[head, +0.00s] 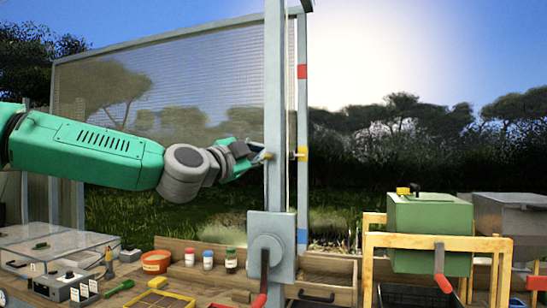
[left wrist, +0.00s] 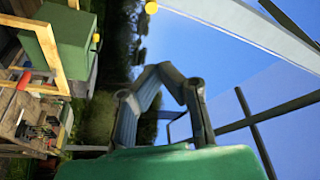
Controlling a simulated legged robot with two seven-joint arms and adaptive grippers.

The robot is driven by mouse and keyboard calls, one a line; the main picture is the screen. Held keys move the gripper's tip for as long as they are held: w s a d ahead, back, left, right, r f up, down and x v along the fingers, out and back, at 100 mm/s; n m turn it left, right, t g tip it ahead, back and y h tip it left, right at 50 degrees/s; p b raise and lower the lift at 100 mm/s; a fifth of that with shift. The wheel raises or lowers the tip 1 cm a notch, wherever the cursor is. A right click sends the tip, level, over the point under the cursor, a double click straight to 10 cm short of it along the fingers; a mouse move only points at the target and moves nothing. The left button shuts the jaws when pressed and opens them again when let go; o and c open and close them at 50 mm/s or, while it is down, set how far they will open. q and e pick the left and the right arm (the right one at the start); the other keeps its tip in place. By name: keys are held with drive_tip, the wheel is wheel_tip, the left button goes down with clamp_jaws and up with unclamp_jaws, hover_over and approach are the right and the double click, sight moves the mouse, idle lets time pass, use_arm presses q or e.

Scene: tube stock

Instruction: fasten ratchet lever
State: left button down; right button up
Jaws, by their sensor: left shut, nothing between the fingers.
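A grey ratchet box (head: 270,245) is fixed low on the upright grey post (head: 275,100) in the head view. Its lever (head: 264,270) hangs down to a red grip (head: 259,301) cut off by the bottom edge. A second lever with a red grip (head: 442,284) hangs at the wooden frame on the right. A red grip also shows at the left edge of the left wrist view (left wrist: 24,80). My left gripper (head: 264,156) is beside the post, well above the box. In the left wrist view its fingertips (left wrist: 160,68) meet, shut and empty. My right gripper is out of view.
A mesh screen (head: 180,80) stands behind my left arm. The bench holds a clear-lidded case (head: 60,240), small jars (head: 208,260) and an orange tub (head: 156,262). A green box (head: 430,225) sits on the yellow wooden frame (head: 368,260) at right.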

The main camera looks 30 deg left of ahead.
sight(267, 157)
use_arm(q)
drive_tip(key=w+a+p, duration=0.3)
drive_tip(key=w, duration=0.6)
drive_tip(key=shift+a+f, duration=0.15)
drive_tip(key=shift+f, duration=0.05)
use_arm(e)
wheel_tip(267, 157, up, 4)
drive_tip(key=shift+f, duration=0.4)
